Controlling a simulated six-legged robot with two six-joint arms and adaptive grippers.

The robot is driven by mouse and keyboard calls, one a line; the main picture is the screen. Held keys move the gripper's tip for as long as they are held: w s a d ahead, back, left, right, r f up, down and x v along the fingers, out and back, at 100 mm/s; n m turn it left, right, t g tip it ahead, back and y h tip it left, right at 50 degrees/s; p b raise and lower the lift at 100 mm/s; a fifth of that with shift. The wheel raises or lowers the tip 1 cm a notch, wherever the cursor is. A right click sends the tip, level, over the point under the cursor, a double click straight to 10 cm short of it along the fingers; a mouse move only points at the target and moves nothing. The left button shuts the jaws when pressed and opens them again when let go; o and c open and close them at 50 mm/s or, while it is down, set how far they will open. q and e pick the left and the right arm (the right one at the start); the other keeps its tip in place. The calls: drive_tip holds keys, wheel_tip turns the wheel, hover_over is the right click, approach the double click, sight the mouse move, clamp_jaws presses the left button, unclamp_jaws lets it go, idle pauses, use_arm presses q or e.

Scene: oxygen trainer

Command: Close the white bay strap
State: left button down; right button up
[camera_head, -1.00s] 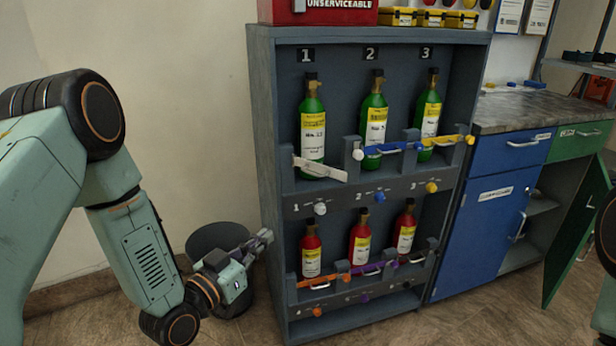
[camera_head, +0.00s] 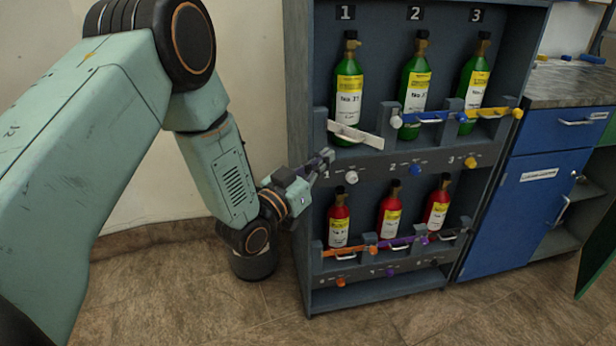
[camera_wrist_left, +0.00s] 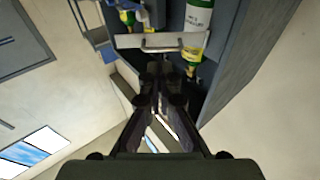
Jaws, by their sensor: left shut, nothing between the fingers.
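The white strap (camera_head: 355,134) is in front of the green bottle (camera_head: 348,95) in bay 1 of the upper shelf. It slants down to the right, its right end standing out from the rack, apart from the post beside the bottle. In the left wrist view the strap (camera_wrist_left: 190,40) with its handle lies just beyond my fingers. My left gripper (camera_head: 327,156) is shut and empty, just below the strap's left part, near the rack's left edge. It also shows in the wrist view (camera_wrist_left: 161,72). A white knob (camera_head: 351,177) sits on the panel below. My right gripper is out of view.
Blue (camera_head: 425,118) and yellow (camera_head: 492,114) straps cross the bottles in bays 2 and 3. Red bottles (camera_head: 390,210) stand on the lower shelf behind orange and purple straps. A blue cabinet (camera_head: 525,215) stands to the right.

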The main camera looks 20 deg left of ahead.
sight(346, 139)
use_arm(q)
drive_tip(key=shift+b+x, duration=0.6)
drive_tip(key=shift+x, duration=2)
drive_tip(key=shift+w, duration=0.1)
